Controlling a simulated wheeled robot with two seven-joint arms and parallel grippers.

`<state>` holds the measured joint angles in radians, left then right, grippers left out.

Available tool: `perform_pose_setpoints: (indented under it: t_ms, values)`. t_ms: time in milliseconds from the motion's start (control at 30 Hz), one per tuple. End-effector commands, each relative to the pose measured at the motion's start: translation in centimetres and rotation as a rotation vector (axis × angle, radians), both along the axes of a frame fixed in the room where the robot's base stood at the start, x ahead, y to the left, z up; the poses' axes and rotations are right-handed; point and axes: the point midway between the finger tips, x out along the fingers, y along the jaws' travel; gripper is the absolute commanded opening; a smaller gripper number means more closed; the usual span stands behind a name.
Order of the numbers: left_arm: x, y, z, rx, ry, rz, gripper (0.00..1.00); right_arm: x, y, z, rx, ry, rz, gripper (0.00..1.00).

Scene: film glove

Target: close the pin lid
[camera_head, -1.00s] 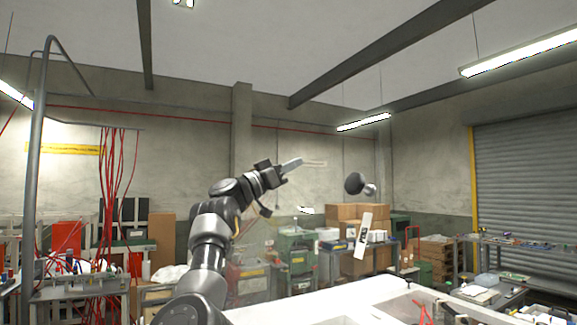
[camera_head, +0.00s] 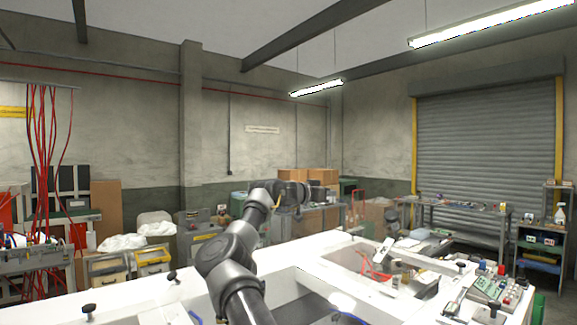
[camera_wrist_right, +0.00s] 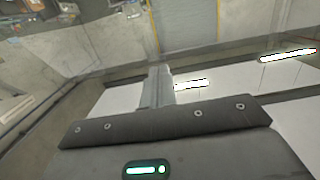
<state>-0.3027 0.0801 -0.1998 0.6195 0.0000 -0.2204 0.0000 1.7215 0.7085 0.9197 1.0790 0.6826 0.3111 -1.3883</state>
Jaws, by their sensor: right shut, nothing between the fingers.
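My right gripper (camera_head: 304,194) is at the end of the dark arm that rises from the bottom. It points right, raised above the far edge of the white bench (camera_head: 345,243). In the right wrist view its narrow fingers (camera_wrist_right: 157,87) are together and empty, with wall and ceiling behind. A pale, tilted plate with a dark patch (camera_head: 384,252) shows at the recess, right of the gripper and apart from it. I cannot tell whether it is the pin lid. No other lid is clear. My left gripper is not in view.
Red-handled tools (camera_head: 372,272) lie in the bench recess. Black knobs (camera_head: 173,276) stand on the bench top. A panel with coloured buttons (camera_head: 497,287) is at right. A small dark rounded part (camera_head: 391,216) shows above the recess. The air around the gripper looks open.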

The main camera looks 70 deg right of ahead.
Motion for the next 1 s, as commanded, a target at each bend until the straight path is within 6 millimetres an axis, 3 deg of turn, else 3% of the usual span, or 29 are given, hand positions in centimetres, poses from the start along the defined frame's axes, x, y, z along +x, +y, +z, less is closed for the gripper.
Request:
perform_pose_setpoints:
  t_ms: [33, 200, 500, 800, 1000]
  values:
    - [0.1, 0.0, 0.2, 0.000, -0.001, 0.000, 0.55, -1.3, -1.2, -1.8, 0.031, -0.018, -0.006, 0.00]
    - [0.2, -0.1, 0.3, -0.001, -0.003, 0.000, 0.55, -3.8, -4.4, -8.7, 0.136, -0.094, -0.007, 0.00]
    - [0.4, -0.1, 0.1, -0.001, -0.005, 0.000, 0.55, -5.7, -7.4, -18.3, 0.270, -0.195, -0.002, 0.00]
    - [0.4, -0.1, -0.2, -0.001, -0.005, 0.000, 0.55, -6.6, -8.6, -24.0, 0.347, -0.252, -0.002, 0.00]
    - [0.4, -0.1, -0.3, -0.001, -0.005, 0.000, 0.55, -6.7, -8.9, -26.0, 0.375, -0.271, -0.002, 0.00]
